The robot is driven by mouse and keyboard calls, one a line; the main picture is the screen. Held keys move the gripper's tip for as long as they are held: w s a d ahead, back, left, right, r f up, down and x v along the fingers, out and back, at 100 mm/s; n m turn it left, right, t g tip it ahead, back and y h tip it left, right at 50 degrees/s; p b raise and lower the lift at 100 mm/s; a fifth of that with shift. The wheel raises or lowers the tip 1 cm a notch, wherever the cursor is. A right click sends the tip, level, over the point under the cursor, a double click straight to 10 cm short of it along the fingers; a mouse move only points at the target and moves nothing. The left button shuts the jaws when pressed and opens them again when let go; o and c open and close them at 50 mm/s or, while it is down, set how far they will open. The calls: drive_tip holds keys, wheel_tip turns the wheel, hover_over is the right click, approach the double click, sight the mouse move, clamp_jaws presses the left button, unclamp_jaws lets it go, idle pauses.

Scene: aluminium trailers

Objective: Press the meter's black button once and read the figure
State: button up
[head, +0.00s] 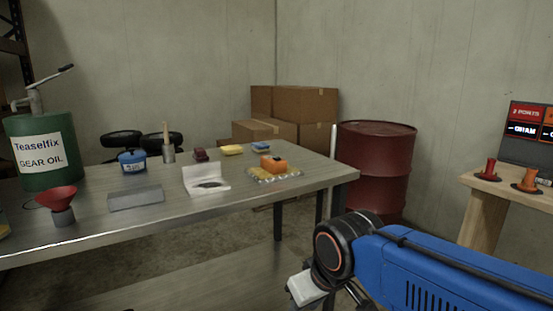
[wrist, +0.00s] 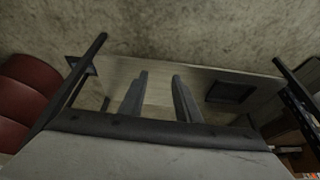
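An orange box-shaped device (head: 273,166) with a small dark spot on top sits on a pale, bumpy mat (head: 290,177) on the metal table. It may be the meter; its button and any figure are too small to make out. My arm reaches in from the lower right in the head view, in front of and below the table's right end, well apart from the orange device. My gripper (wrist: 160,76) shows in the wrist view with its two grey fingers apart and nothing between them. The fingers are hidden in the head view.
A red barrel (head: 376,170) stands behind; a wooden bench (head: 482,215) with a dark display panel (head: 528,132) is right.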

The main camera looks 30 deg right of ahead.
clamp_jaws()
idle(1.3)
